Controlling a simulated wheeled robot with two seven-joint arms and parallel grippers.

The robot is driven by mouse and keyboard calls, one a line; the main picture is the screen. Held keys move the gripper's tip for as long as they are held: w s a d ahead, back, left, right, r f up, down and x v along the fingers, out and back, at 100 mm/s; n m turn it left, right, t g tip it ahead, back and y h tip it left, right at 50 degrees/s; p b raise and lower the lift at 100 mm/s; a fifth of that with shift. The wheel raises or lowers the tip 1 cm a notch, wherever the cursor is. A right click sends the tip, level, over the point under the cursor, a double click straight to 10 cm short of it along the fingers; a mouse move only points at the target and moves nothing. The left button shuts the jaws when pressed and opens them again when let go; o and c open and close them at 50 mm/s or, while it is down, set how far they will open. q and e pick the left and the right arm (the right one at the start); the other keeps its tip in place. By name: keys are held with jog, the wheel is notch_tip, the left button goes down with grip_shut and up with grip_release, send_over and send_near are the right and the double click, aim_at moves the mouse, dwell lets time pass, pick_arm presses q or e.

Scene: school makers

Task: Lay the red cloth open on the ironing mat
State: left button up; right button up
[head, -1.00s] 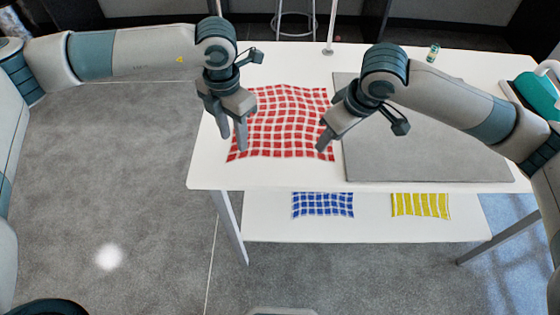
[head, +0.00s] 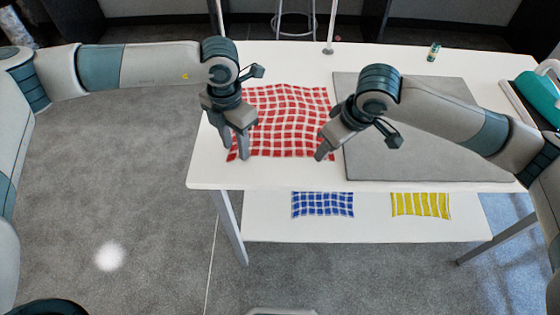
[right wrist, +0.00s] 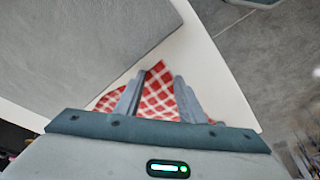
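The red checked cloth (head: 290,115) lies spread and slightly wavy on the white table, left of the grey ironing mat (head: 410,150). My left gripper (head: 237,156) is over the cloth's near left corner, its fingers apart. My right gripper (head: 320,155) is at the cloth's near right corner. In the right wrist view its fingers (right wrist: 158,85) are apart, with a corner of the red cloth (right wrist: 160,98) showing between them. Whether either gripper touches the cloth I cannot tell.
A blue checked cloth (head: 322,204) and a yellow striped cloth (head: 420,204) lie on the lower shelf (head: 370,230). A small jar (head: 433,51) stands at the table's back. A teal iron (head: 538,96) is at the right edge. The mat's surface is clear.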

pick_arm(q)
grip_shut()
pick_arm(e)
grip_shut()
pick_arm(q)
jog(key=shift+r, duration=0.15)
pick_arm(e)
jog(key=shift+r, duration=0.15)
